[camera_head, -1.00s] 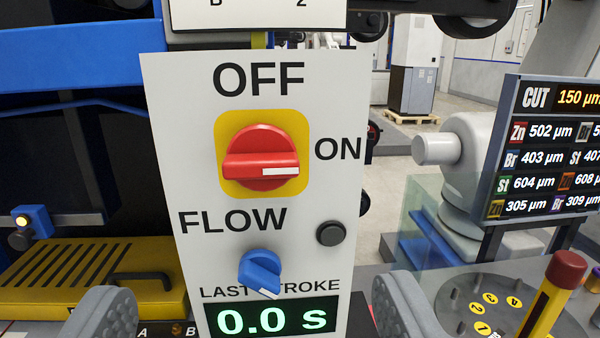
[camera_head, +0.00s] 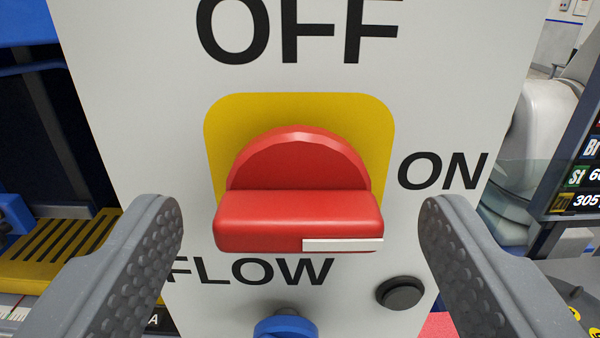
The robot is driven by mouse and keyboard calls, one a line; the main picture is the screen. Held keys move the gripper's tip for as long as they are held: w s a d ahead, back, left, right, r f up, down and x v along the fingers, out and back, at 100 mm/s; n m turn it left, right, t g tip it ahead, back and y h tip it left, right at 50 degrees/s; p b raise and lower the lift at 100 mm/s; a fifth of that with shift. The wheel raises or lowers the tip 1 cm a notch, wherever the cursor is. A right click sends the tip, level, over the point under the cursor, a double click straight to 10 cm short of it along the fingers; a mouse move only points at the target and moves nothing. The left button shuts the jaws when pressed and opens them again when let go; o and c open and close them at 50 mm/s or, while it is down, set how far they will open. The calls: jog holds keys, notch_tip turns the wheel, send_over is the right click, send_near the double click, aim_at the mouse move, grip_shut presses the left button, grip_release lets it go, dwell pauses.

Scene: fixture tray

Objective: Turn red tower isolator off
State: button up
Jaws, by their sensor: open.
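The red isolator knob (camera_head: 297,205) stands out from a yellow plate (camera_head: 240,112) on the white tower panel (camera_head: 130,75). Its handle lies level, and the white mark on it is at the right end, toward the word ON. The word OFF is above the plate. My gripper (camera_head: 305,215) is open, with one grey finger to the left of the knob and one to the right. Both fingers are apart from the knob, with a gap on each side.
A blue knob (camera_head: 286,326) sits below the red one at the bottom edge, partly cut off. A black button (camera_head: 399,292) is at lower right, close to my right finger. A display screen (camera_head: 575,185) is at the far right and a yellow slotted block (camera_head: 50,250) at the left.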

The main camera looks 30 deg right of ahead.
jog(key=shift+w+d, duration=0.3)
jog(key=shift+w, duration=0.15)
